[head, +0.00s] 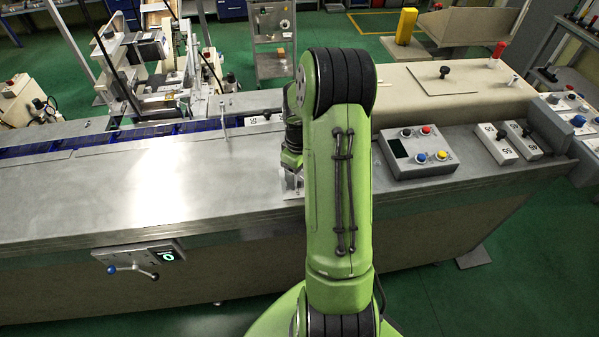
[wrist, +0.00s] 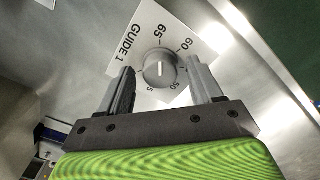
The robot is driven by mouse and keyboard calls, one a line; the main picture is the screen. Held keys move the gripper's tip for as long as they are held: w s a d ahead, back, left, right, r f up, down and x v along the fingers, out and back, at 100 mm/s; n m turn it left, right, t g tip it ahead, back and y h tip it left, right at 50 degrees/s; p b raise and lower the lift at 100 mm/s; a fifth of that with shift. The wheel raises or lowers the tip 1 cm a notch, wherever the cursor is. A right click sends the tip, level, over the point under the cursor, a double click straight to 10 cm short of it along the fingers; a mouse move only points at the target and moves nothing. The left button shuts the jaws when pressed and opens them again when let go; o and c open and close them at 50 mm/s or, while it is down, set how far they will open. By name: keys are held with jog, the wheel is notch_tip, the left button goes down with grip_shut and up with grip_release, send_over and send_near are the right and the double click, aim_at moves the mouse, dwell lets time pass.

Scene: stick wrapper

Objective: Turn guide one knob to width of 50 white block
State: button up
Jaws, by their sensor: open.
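In the wrist view, a white plate marked GUIDE 1 (wrist: 131,40) lies on the steel surface. Its round grey knob (wrist: 161,68) carries a white line that runs nearly up and down in the picture. The numbers 65, 60 and 50 show around the knob, and another number is partly covered by a finger. My gripper (wrist: 165,76) is open, one finger on each side of the knob; I cannot tell whether they touch it. In the head view my arm mostly hides the gripper and plate. A white block (head: 259,120) with a dark knob sits at the bench's back; its number is unclear.
Two white blocks, a nearer one (head: 495,145) and a farther one (head: 524,142), stand at the right, beside a button box (head: 417,166). A beige cover (head: 455,97) lies behind them. The steel bench top (head: 120,190) left of my arm is clear.

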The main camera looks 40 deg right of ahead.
jog(key=shift+c, duration=0.2)
jog(key=c, duration=1)
